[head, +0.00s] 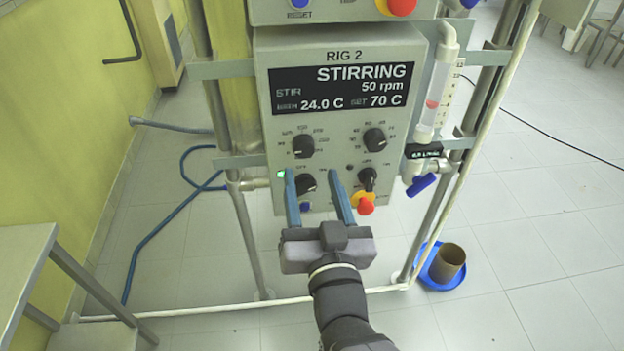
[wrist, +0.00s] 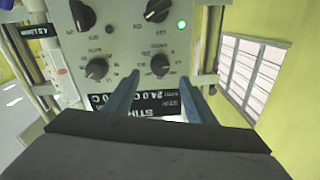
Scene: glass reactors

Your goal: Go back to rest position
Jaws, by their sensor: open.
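My gripper (head: 317,190) is open, with its two blue fingers apart and nothing between them. In the head view it is in front of the lower part of the RIG 2 control panel (head: 400,165). The left finger overlaps the lower left knob (head: 306,184) in the picture; I cannot tell whether they touch. The lower right knob (head: 368,176) is just right of the right finger. The display (head: 340,88) reads STIRRING, 50 rpm, 24.0 C and SET 70 C. In the wrist view the fingers (wrist: 155,95) point at the panel (wrist: 125,45), which appears upside down.
Metal frame posts (head: 247,235) stand on both sides of the panel. A flowmeter tube (head: 437,85) with a blue valve handle (head: 421,184) is at its right. A brown pot (head: 447,264) sits in a blue tray (head: 425,274) on the floor. A table (head: 22,262) stands at left.

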